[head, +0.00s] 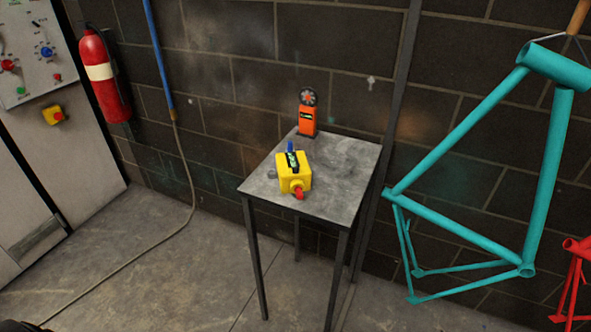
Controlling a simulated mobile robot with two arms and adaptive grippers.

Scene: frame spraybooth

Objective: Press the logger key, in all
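On a small grey metal table (340,185) against the wall stands an upright orange device (307,122) with a dark round top and a small dark label. In front of it sits a yellow box (296,181) with a red knob-like part (299,193) at its front. A black piece with a small greenish display lies on the box's top, and a blue part (290,146) sticks up behind it. I cannot tell which of these is the logger, and no key can be made out at this size. Neither of my grippers is in view.
A teal bicycle frame (455,218) hangs right of the table, with a red frame (577,246) at the right edge. A fire extinguisher (106,85), a blue pipe with a hose (186,170) and a control cabinet (82,155) are left. Floor before the table is clear.

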